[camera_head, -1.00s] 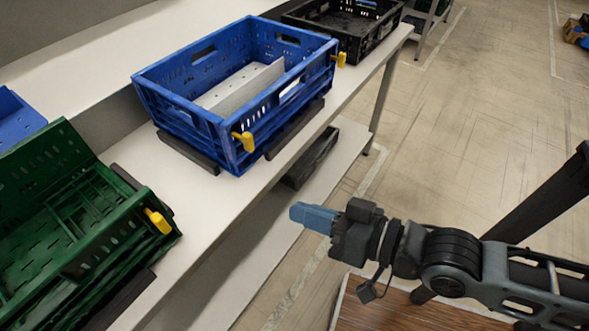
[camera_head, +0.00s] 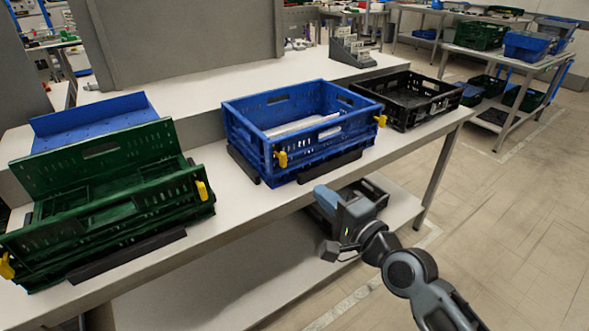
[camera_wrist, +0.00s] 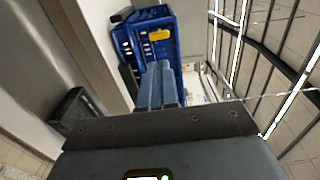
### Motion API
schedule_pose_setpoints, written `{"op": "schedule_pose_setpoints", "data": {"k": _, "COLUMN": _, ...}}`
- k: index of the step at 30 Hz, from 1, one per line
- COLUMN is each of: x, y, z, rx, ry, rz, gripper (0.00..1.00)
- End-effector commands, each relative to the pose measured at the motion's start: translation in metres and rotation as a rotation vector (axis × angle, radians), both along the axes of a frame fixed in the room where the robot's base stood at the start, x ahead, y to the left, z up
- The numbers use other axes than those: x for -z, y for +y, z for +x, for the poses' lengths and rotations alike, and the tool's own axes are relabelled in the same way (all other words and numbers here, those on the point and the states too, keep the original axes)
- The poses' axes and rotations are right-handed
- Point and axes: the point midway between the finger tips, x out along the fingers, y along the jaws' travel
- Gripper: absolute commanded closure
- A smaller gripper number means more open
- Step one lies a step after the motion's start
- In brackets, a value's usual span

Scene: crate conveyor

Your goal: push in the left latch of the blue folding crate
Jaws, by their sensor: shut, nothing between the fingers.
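The blue folding crate (camera_head: 255,135) stands upright on the white bench in the head view. Its yellow left latch (camera_head: 281,159) sticks out at the near left corner, and its right latch (camera_head: 381,120) is at the right corner. My gripper (camera_head: 322,192) is shut and empty, in front of the bench edge, below and right of the left latch and apart from it. In the wrist view, the closed fingers (camera_wrist: 159,68) point toward the crate (camera_wrist: 170,18). One yellow latch (camera_wrist: 158,37) shows just beyond the fingertips.
A green folding crate (camera_head: 110,235) with yellow latches stands left on the bench (camera_head: 225,190). A black crate (camera_head: 440,108) stands right of the blue one. Dark bars (camera_head: 330,167) lie along the blue crate's base. A lower shelf holds a dark box (camera_head: 375,200).

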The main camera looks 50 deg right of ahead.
Motion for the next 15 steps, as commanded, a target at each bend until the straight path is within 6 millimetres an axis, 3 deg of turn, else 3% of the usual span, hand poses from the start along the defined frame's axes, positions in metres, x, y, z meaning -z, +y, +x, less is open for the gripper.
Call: {"op": "schedule_pose_setpoints", "data": {"k": 15, "x": -0.002, "y": -0.024, "z": 0.087, "rx": -0.001, "ry": 0.0, "rz": -0.002, "gripper": 1.0}}
